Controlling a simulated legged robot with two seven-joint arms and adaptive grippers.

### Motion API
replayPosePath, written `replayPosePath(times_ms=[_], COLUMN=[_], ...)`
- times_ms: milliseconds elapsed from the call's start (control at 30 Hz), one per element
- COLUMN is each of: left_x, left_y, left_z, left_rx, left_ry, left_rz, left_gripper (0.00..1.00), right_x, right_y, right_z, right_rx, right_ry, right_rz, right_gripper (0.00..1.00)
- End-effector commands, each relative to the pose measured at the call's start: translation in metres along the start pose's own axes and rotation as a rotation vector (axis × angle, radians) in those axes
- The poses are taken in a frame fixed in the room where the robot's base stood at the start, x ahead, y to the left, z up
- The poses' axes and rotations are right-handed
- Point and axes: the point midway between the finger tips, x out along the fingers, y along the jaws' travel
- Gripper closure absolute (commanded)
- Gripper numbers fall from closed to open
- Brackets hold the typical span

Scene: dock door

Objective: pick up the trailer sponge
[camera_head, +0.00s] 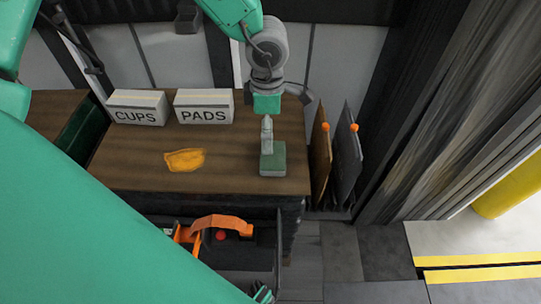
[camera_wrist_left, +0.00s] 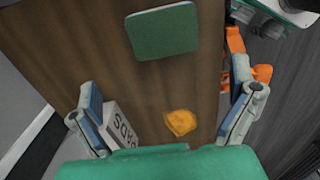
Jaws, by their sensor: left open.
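A dark green block (camera_head: 272,160), which looks like the sponge, lies on the brown table near its right end. It shows whole at the top of the left wrist view (camera_wrist_left: 163,31). My left gripper (camera_head: 267,137) points down over the block, seen edge-on in the head view. In the left wrist view my left gripper (camera_wrist_left: 166,86) is open, its fingers wide apart with nothing between them. The block lies beyond the fingertips there. Whether a fingertip touches it I cannot tell. Part of what may be my right gripper (camera_head: 263,294) shows at the bottom edge.
An orange-yellow cloth (camera_head: 184,160) lies left of the block. Boxes marked CUPS (camera_head: 137,107) and PADS (camera_head: 204,106) stand at the back. Upright boards (camera_head: 346,150) with orange knobs stand off the table's right end. An open bin (camera_head: 245,258) with orange items is at the front.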

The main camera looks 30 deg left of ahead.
Motion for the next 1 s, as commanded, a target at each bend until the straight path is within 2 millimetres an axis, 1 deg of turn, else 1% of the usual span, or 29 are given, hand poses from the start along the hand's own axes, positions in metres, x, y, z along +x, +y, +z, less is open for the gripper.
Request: replayPosePath(times_ms=[33,133,200,433,600,700,800,1000], left_x=[0.014,0.031,0.040,0.058,0.086,0.097,0.101,0.100], left_y=[-0.001,-0.002,-0.002,0.000,0.000,-0.001,-0.002,-0.003], left_z=[0.002,0.005,0.005,-0.001,0.001,0.002,0.003,0.006], left_rx=[0.003,0.003,0.004,0.003,0.005,0.003,0.002,0.003], left_ry=[0.006,0.009,0.008,0.002,0.004,0.003,0.003,0.005], left_rz=[0.001,0.003,0.003,0.001,0.000,0.000,0.002,0.005], left_gripper=[0.00,0.00,0.00,0.00,0.00,0.00,0.00,0.00], right_x=[0.005,0.009,0.011,0.015,0.024,0.026,0.027,0.026], right_y=[0.000,0.001,0.001,0.001,0.001,0.000,0.000,0.001], right_z=[0.000,0.001,0.000,0.001,0.001,0.001,0.001,0.001], right_rx=[0.001,0.001,0.002,0.002,0.002,0.001,0.001,0.002], right_ry=[0.000,0.000,0.000,0.001,0.001,0.001,0.001,0.001], right_rz=[0.000,0.001,0.001,0.001,0.001,0.001,0.001,0.001], right_gripper=[0.60,0.60,0.60,0.60,0.60,0.60,0.60,0.60])
